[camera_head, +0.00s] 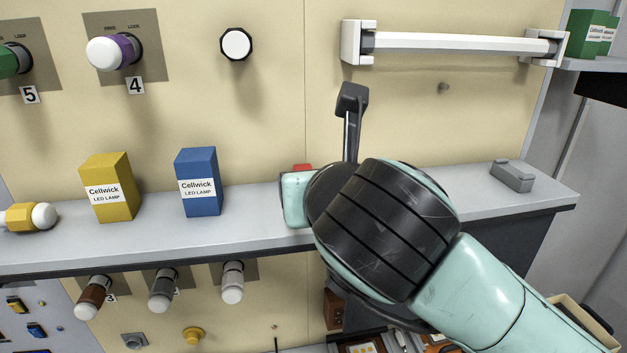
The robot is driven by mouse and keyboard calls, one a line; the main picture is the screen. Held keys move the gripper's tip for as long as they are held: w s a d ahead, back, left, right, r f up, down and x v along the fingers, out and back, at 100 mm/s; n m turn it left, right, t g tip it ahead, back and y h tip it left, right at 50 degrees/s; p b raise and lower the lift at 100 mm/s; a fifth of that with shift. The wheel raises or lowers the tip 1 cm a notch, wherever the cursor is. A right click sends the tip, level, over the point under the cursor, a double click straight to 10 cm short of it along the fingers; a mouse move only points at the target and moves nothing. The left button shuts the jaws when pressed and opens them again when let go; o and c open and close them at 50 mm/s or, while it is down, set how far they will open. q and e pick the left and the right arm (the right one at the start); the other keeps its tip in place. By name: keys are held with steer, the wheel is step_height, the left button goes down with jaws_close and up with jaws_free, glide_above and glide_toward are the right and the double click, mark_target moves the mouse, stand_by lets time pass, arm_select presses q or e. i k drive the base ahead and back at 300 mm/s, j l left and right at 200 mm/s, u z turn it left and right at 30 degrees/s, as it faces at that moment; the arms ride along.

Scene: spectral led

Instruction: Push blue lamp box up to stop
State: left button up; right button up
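The blue lamp box (198,183), labelled "Cellwick LED LAMP", stands upright on the grey ledge (250,212) left of centre. My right arm comes in from the lower right, and its black and teal wrist covers part of the ledge. The teal part of my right gripper (297,200) is to the right of the blue box, with a clear gap between them. The gripper's fingers are largely hidden, so I cannot tell whether they are open. I cannot clearly identify the stop. My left gripper is not in view.
A yellow lamp box (108,188) stands left of the blue box, with a yellow lamp (28,217) beyond it. A red object (302,168) is partly hidden behind my gripper. A grey block (512,176) lies at the ledge's right. A white bar (455,43) is on the wall.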

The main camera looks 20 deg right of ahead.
mark_target(197, 170)
steer(key=k+j, duration=0.2)
steer(key=k, duration=0.3)
steer(key=k+j, duration=0.15)
steer(key=k, duration=0.3)
steer(key=k+j, duration=0.2)
steer(key=k, duration=0.3)
